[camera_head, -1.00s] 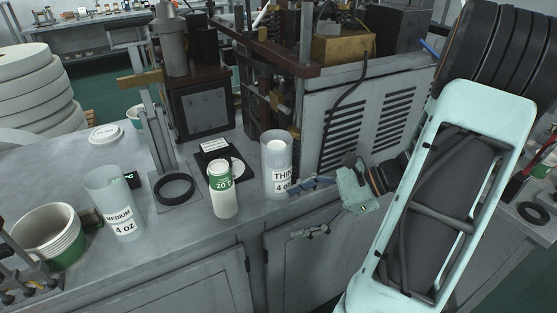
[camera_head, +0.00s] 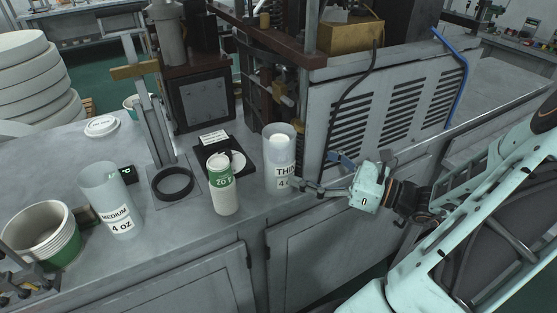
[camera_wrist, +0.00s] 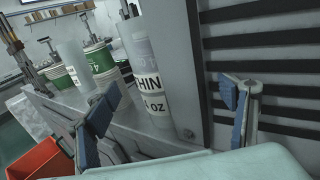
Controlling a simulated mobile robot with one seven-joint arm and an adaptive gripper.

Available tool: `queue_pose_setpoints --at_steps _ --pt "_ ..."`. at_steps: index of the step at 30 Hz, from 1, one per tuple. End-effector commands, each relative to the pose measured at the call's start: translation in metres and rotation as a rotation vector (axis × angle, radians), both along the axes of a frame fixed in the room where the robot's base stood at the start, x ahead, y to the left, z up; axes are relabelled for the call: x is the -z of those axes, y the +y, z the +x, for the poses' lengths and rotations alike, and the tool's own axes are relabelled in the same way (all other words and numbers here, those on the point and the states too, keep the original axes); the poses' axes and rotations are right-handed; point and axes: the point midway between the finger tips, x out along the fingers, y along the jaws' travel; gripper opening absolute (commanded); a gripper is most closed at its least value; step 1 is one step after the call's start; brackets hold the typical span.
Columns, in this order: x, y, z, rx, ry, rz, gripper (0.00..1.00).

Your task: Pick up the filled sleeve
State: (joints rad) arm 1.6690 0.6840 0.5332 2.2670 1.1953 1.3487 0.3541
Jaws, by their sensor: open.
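The clear sleeve labelled THIN 4 OZ (camera_head: 279,152) stands upright on the grey counter, with something white inside near its top. It also shows in the wrist view (camera_wrist: 152,85), between my two fingers and ahead of them. My gripper (camera_head: 314,170) is open and empty, low at the right of this sleeve in the head view; I cannot tell whether a finger touches it. The wrist view shows my fingers (camera_wrist: 171,95) spread wide with blue pads. A second clear sleeve, labelled MEDIUM 4 OZ (camera_head: 108,200), stands at the left and looks empty.
A white container with a green band (camera_head: 223,190) stands just left of the THIN sleeve. A louvred machine panel (camera_head: 395,108) rises close behind my gripper. A black ring (camera_head: 172,183) and nested paper cups (camera_head: 45,235) are farther left. An orange bin (camera_wrist: 35,160) shows below the counter.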

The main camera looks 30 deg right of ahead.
Motion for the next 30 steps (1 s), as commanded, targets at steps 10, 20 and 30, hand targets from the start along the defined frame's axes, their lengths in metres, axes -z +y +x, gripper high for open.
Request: queue_pose_setpoints --at_steps 10,20,30 --pt "-0.005 0.024 0.027 -0.003 0.000 0.000 0.77" --pt "-0.005 0.043 0.052 -0.001 0.002 -0.002 0.77" --pt "-0.005 0.043 0.052 -0.001 0.002 -0.002 0.58"
